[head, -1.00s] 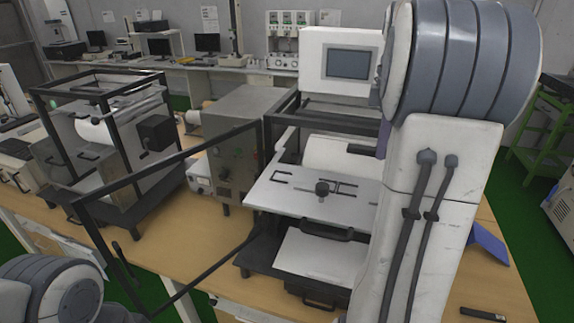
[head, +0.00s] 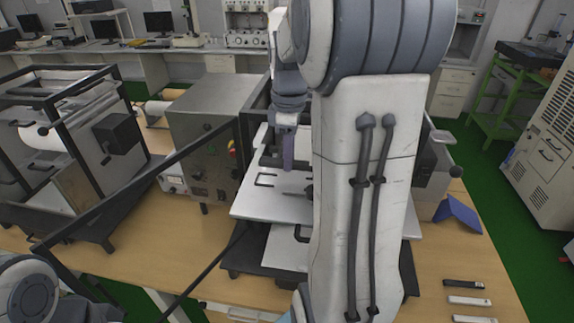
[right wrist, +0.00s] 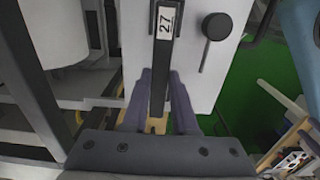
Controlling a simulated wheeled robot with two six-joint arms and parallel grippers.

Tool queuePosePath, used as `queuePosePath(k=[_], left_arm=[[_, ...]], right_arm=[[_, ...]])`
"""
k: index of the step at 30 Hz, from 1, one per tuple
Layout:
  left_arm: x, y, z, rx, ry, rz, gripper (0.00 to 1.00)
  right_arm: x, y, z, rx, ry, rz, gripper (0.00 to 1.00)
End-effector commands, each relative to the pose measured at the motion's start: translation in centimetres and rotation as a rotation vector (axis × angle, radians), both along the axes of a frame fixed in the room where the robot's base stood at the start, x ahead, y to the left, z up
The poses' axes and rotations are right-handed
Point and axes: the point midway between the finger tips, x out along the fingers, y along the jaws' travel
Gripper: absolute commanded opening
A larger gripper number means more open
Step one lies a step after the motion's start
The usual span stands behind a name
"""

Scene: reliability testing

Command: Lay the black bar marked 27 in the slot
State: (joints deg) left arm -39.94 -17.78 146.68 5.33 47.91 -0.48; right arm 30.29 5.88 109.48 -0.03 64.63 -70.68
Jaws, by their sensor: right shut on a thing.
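The black bar marked 27 (right wrist: 166,48) is between the purple fingers of my right gripper (right wrist: 164,85). The gripper is shut on it, and its white label faces the wrist camera. In the head view my right gripper (head: 288,152) is above the white plate (head: 250,205) of the machine, pointing down; the bar is hard to make out there. Dark bracket-shaped edges (head: 264,180) lie on the plate; I cannot tell for certain which is the slot. My right forearm hides the plate's right part. My left gripper is out of view.
A black bar (head: 463,283) and light bars (head: 469,300) lie on the table at right, near a blue folded piece (head: 457,213). A dark frame bar (head: 140,185) crosses at left. A grey control box (head: 205,140) stands left of the plate.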

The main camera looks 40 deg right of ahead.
Motion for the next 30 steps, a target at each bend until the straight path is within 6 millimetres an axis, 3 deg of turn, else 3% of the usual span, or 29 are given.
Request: queuePosePath(k=[12, 23, 24, 25, 26, 30], left_arm=[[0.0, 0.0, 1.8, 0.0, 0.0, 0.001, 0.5], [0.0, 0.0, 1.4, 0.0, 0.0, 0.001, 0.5], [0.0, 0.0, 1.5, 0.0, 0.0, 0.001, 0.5], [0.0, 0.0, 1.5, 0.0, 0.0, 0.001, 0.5], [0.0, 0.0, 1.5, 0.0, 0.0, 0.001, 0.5], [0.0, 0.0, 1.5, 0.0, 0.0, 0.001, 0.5]], right_arm=[[0.2, 0.5, -4.2, -0.001, 0.001, 0.0, 0.0], [0.2, 0.4, -4.7, -0.001, 0.0, 0.0, 0.0], [0.2, 0.4, -4.6, -0.001, 0.0, 0.0, 0.38], [0.2, 0.4, -4.6, -0.001, 0.0, 0.0, 0.49], [0.2, 0.4, -4.6, -0.001, 0.0, 0.0, 0.56], [0.2, 0.4, -4.6, -0.001, 0.0, 0.0, 0.56]])
